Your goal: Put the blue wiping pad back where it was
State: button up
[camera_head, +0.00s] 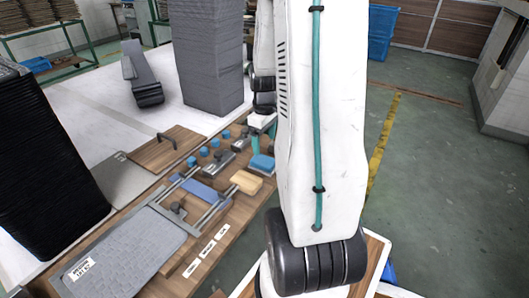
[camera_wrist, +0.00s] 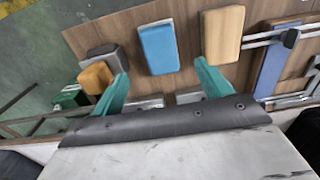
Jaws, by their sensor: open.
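The blue wiping pad (camera_wrist: 158,47) lies flat on the wooden panel in the wrist view. In the head view it is the light blue block (camera_head: 262,162) near the panel's right edge. My gripper (camera_wrist: 161,72) is open and empty, with one teal finger on each side of the pad in the picture. The fingers look apart from the pad; their height above it is hard to tell. In the head view my gripper (camera_head: 262,138) is partly hidden by my arm, just behind the pad.
A tan block (camera_wrist: 222,34) lies right of the pad, and an orange block (camera_wrist: 96,77) by a dark grey block (camera_wrist: 106,55) to its left. A long blue bar (camera_head: 205,191) with rails, several small blue blocks (camera_head: 204,151) and a grey mat (camera_head: 125,250) share the panel.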

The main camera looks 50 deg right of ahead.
jog(key=w+a+r, duration=0.1)
jog(key=a+r, duration=0.8)
jog(key=r, duration=0.1)
jog(key=s+a+r, duration=0.3)
jog(key=s+a, duration=0.1)
jog(key=a, duration=0.3)
jog(key=s+a+r, duration=0.3)
jog(key=s+a, duration=0.2)
jog(key=a, duration=0.2)
jog(key=s+a+r+t, duration=0.1)
jog(key=s+a+r, duration=0.2)
jog(key=a, duration=0.4)
jog(key=shift+s+a+r+m, duration=0.2)
jog(key=shift+s+m, duration=0.2)
jog(key=shift+s, duration=0.3)
